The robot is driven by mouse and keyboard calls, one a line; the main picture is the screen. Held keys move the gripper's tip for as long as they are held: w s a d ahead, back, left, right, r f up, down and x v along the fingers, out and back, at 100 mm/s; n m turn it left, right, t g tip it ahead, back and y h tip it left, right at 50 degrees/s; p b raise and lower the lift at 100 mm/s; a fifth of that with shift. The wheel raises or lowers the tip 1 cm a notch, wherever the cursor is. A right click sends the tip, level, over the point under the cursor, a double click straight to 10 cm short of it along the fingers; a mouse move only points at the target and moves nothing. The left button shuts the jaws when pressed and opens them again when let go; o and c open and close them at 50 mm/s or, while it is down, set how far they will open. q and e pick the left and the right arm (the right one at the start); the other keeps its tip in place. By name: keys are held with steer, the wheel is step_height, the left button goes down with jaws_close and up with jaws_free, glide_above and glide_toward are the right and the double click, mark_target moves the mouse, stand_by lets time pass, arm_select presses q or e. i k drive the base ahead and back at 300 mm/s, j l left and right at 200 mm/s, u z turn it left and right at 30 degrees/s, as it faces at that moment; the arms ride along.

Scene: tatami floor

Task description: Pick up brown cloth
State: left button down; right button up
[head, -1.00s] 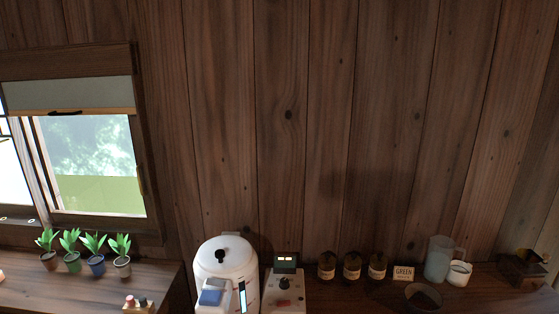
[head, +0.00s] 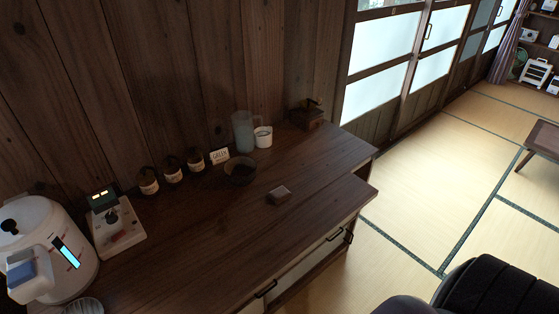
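A small, flat brown-grey item (head: 279,194) lies on the dark wooden counter (head: 215,230), near its front edge. It looks like a folded cloth or a small block; I cannot tell which. No other brown cloth is clear in the head view. Neither my left nor my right gripper is in view.
A dark bowl (head: 240,171), blue-grey pitcher (head: 243,132), white mug (head: 263,137), a sign (head: 219,156) and brown jars (head: 171,170) stand behind it. A white kettle-like appliance (head: 50,250) is at left. A black ribbed object (head: 485,290) is lower right; tatami floor (head: 400,195) lies open.

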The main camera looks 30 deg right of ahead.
mark_target(278, 196)
steer(key=z, duration=1.05)
